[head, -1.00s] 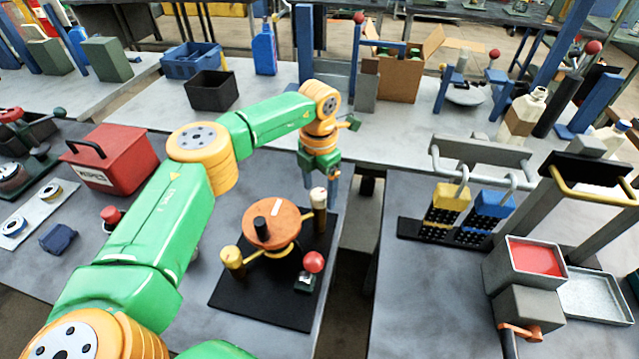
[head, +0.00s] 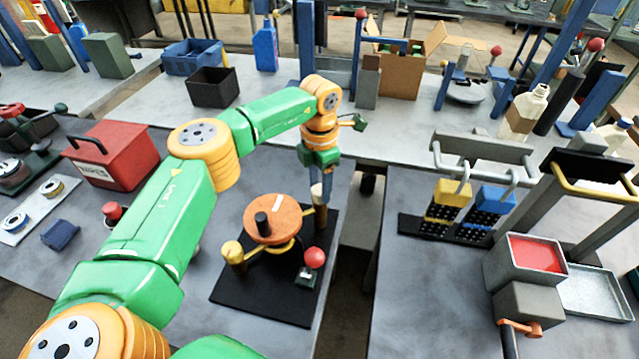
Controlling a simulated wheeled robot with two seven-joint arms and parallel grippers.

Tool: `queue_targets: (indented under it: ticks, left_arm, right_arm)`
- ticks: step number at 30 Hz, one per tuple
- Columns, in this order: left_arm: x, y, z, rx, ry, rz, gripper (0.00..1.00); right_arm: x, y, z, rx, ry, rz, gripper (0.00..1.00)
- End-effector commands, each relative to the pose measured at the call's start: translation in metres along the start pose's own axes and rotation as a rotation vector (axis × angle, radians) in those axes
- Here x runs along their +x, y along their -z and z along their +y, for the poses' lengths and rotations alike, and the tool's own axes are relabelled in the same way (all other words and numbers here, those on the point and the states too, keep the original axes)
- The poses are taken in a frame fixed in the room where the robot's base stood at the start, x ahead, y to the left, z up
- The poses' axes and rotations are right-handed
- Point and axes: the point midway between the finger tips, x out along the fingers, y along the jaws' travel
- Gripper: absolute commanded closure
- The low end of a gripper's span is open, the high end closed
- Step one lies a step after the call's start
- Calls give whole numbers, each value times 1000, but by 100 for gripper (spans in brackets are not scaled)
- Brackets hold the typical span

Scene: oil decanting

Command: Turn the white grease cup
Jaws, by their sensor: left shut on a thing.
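The white grease cup (head: 316,193) stands on top of a brown post at the right side of the black base plate (head: 255,293). My left gripper (head: 321,188) has come down over it from above and is shut on it; the fingers hide part of the cup. On the same plate are an orange disc (head: 285,219) with a black knob, a yellow cup (head: 232,251) at the left and a red ball knob (head: 314,257) at the front right. My right gripper is not in view.
A red toolbox (head: 120,155) stands at the left, with a red button (head: 112,212) near it. A gap separates this bench from the right one, which carries yellow and blue padlocks (head: 492,200) and a box with a red inside (head: 535,255).

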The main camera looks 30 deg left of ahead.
Motion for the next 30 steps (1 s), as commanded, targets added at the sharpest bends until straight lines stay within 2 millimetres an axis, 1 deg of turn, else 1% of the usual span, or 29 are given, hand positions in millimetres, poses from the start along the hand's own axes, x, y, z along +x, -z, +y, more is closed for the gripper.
queue_targets:
  ticks: [9,15,22,30]
  left_arm:
    - [-1,-1,0,261,-2,-4,100]
    - [-1,-1,0,397,-1,-4,100]
    - [-1,-1,0,502,-1,-4,100]
    - [-1,-1,0,552,-2,-5,100]
  right_arm:
    - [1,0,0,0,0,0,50]
    - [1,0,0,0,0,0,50]
    - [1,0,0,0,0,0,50]
    - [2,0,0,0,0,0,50]
